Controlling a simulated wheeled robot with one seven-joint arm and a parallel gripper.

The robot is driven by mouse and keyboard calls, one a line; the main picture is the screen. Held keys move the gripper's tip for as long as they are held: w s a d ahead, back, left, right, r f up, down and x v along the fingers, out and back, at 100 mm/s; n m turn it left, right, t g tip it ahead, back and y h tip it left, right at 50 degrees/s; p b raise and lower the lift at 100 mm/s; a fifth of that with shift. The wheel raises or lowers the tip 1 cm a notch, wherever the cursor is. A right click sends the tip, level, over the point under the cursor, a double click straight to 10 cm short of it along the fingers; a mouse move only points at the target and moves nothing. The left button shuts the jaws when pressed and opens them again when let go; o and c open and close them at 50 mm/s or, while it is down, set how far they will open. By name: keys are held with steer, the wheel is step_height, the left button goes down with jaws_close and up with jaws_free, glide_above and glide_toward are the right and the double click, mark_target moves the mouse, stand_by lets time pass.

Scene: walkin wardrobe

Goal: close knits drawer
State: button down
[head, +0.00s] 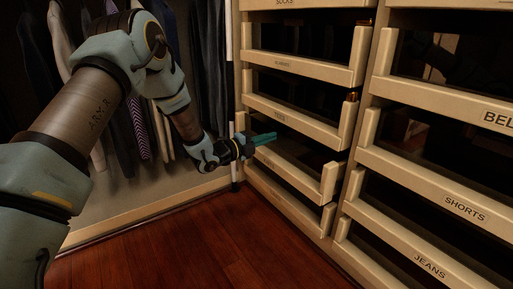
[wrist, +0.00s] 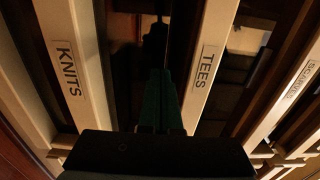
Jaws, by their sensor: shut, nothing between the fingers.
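The knits drawer (head: 295,172) is in the left column of drawers in the head view, low down. Its pale wooden front appears to stand out a little from the column, and its dark inside shows behind the front. Its label reads KNITS in the wrist view (wrist: 69,72), on the left. My gripper (head: 274,136) has its green fingers shut and empty, above the knits front and just below the tees drawer (head: 290,121). In the wrist view the fingers (wrist: 158,85) point into the gap between the KNITS and TEES fronts. Whether they touch anything cannot be told.
The tees drawer (wrist: 209,65) and scarves drawer (wrist: 288,95) are above. Another drawer (head: 285,203) lies below. To the right are the shorts drawer (head: 430,195) and jeans drawer (head: 400,252). Clothes (head: 135,125) hang at left. The red wooden floor (head: 200,240) in front is clear.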

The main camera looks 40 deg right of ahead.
mark_target(280, 133)
steer(key=shift+d, duration=0.7)
steer(key=d+b, duration=0.1)
steer(key=d, duration=0.3)
steer(key=shift+s+d, duration=0.15)
steer(key=shift+s, duration=0.05)
steer(key=shift+d+r, duration=0.15)
